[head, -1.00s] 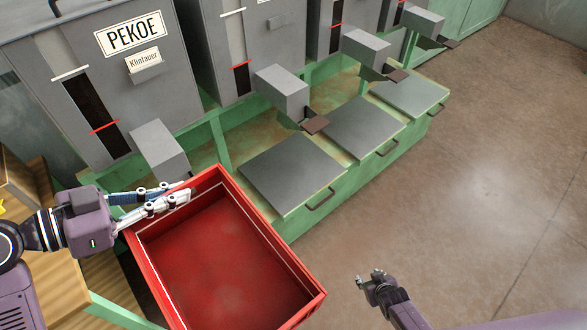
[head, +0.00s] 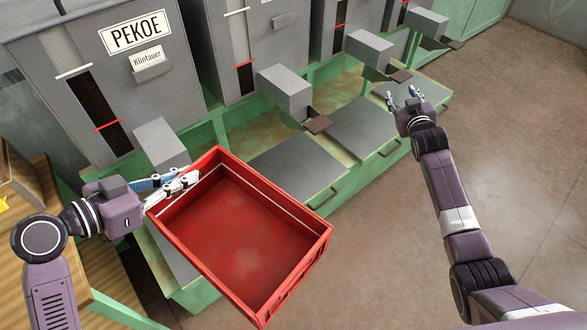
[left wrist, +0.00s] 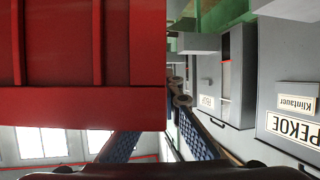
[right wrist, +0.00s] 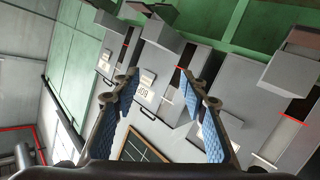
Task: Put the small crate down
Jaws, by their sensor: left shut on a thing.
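The small crate is a red, open-topped, empty box (head: 240,308) in the lower middle of the head view. My left gripper (head: 188,180) is shut on its left rim and holds it tilted in front of the green bench. In the left wrist view the crate's red wall (left wrist: 60,100) fills the upper left, between the fingers. My right gripper (head: 402,97) is open and empty over the far grey plates, well away from the crate. Its spread fingers (right wrist: 155,90) show in the right wrist view with nothing between them.
Grey machines with spouts stand along the back; the nearest has a PEKOE sign (head: 136,32). The green bench (head: 190,294) carries grey plates (head: 295,165) with handles in front. A wooden table (head: 85,262) is at the lower left. Floor at the right is open.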

